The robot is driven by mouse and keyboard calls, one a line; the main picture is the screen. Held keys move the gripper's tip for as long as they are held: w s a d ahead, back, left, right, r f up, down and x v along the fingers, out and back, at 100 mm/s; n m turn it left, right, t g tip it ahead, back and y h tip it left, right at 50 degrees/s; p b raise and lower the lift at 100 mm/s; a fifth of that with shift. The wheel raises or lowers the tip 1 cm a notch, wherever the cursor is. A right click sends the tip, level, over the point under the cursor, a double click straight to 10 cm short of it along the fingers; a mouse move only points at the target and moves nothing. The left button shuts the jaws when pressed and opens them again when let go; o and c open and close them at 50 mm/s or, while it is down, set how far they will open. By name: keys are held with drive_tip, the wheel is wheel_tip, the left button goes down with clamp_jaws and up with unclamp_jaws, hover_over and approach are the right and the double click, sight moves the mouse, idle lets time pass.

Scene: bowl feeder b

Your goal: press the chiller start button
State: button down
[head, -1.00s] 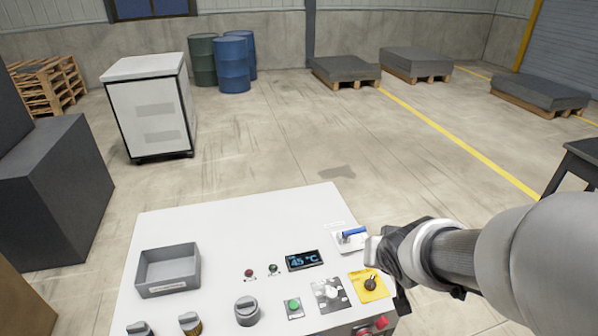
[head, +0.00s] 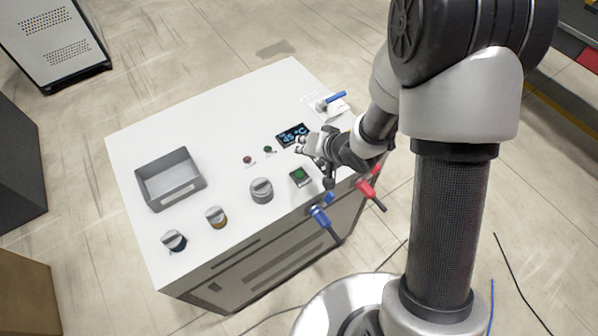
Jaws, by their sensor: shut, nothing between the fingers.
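The control panel (head: 228,120) is the white top of a cabinet. A green round button (head: 299,175) on a small square plate sits near its front edge, right of the large grey knob (head: 261,190). The green button is uncovered, and I cannot read its label. My gripper (head: 316,160) is shut and empty, just right of and above the green button in the picture. I cannot tell its height over the panel. My gripper and wrist hide the panel area where the yellow plate was seen earlier.
A display reading about 45 °C (head: 292,135), a red indicator (head: 247,160) and a blue-handled valve (head: 331,99) are nearby. A grey bin (head: 170,180) and smaller knobs (head: 215,217) are at left. Blue (head: 320,217) and red (head: 367,189) hose fittings stick out in front.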

drive_tip(key=shift+f, duration=0.1)
drive_tip(key=b, duration=0.8)
hover_over(302, 173)
wheel_tip(302, 173, down, 7)
drive_tip(key=shift+f, duration=0.15)
drive_tip(key=shift+f+b, duration=0.35)
drive_tip(key=shift+f, duration=0.3)
drive_tip(key=shift+f, duration=0.1)
idle(0.3)
drive_tip(key=shift+f, duration=0.3)
drive_tip(key=shift+f+b, duration=0.4)
drive_tip(key=shift+f, duration=0.1)
idle(0.5)
idle(0.4)
drive_tip(key=shift+r+p, duration=0.9)
drive_tip(key=shift+p, duration=0.05)
